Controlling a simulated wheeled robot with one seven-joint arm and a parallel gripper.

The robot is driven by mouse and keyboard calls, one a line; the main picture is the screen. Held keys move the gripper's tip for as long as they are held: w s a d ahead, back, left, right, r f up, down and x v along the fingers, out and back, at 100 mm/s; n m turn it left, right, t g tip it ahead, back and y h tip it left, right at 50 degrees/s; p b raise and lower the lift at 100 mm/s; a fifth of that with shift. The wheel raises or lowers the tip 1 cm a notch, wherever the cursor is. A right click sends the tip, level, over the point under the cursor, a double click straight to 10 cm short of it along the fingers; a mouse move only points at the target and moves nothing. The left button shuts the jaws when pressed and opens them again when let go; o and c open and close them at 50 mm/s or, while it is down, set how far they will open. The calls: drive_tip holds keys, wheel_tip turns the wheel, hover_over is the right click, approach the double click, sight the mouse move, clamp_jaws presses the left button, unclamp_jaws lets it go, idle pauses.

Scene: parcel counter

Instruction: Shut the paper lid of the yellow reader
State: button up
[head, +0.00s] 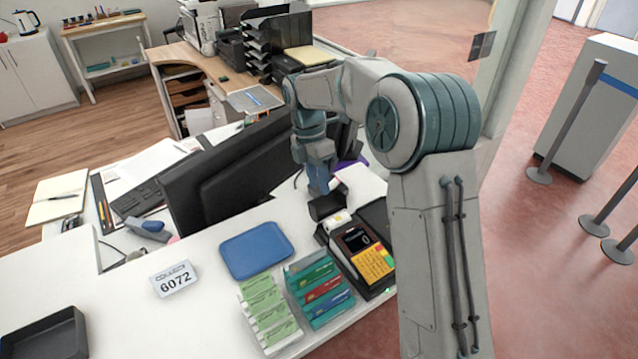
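The yellow reader (372,264) is a dark card terminal with a yellow keypad and a lit screen, lying on the white counter near my arm. A small pale piece, perhaps the paper roll, shows at its far end. A dark panel (374,216) stands at the reader's far right side, partly behind my arm; I cannot tell whether it is the paper lid. My gripper (326,206) points down just beyond the reader's far end, close to the pale piece. Its fingers are dark and small here, so I cannot tell whether they are open, or whether they touch the reader.
Left of the reader are a rack of coloured cards (320,290), a rack of green slips (268,315) and a blue tray (256,250). A number sign (174,279) stands further left. A black monitor (235,170) rises behind the counter. Bare counter lies around the sign.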

drive_tip(key=shift+x, duration=0.85)
clamp_jaws()
